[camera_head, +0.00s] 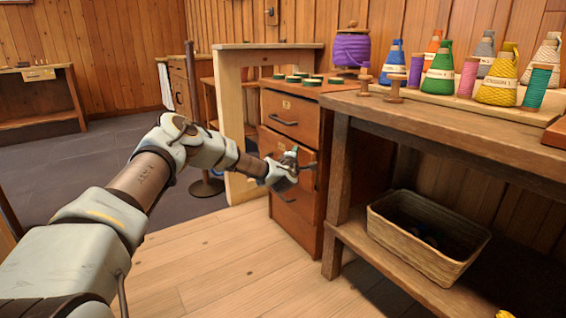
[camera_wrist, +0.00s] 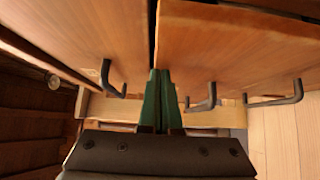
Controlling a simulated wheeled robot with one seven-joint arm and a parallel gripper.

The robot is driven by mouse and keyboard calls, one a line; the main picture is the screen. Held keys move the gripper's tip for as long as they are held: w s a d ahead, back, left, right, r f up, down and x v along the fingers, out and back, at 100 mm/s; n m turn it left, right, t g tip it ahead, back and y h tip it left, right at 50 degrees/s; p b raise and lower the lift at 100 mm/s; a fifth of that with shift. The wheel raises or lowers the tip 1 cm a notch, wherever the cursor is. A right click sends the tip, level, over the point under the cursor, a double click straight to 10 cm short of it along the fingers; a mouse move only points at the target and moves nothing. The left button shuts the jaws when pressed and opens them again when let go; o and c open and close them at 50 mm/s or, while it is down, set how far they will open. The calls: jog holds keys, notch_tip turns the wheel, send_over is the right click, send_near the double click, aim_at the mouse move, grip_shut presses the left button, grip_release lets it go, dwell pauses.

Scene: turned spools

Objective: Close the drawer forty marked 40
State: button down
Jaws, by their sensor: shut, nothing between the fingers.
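A brown wooden drawer cabinet (camera_head: 312,110) stands beside the workbench with stacked drawers. The top drawer (camera_head: 300,118) has a dark bar handle and a small label too small to read. The middle drawer (camera_head: 275,142) is partly hidden behind my gripper (camera_head: 293,152) and seems to stand out a little. The lower drawer (camera_head: 297,208) shows below it. I cannot read a 40 on any front. In the wrist view my green fingers (camera_wrist: 157,100) are together and empty, close to the gap between two wooden fronts. Dark handles (camera_wrist: 112,80) show on both sides.
A workbench (camera_head: 450,130) with spools and coloured cones stands right of the cabinet. A woven basket (camera_head: 425,240) sits on its lower shelf. The floor in front is clear.

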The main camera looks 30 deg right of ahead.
aim_at(302, 150)
jog(key=d, duration=0.2)
jog(key=shift+w+d+b, duration=0.1)
jog(key=shift+d+b, duration=0.2)
jog(key=shift+d+r, duration=0.2)
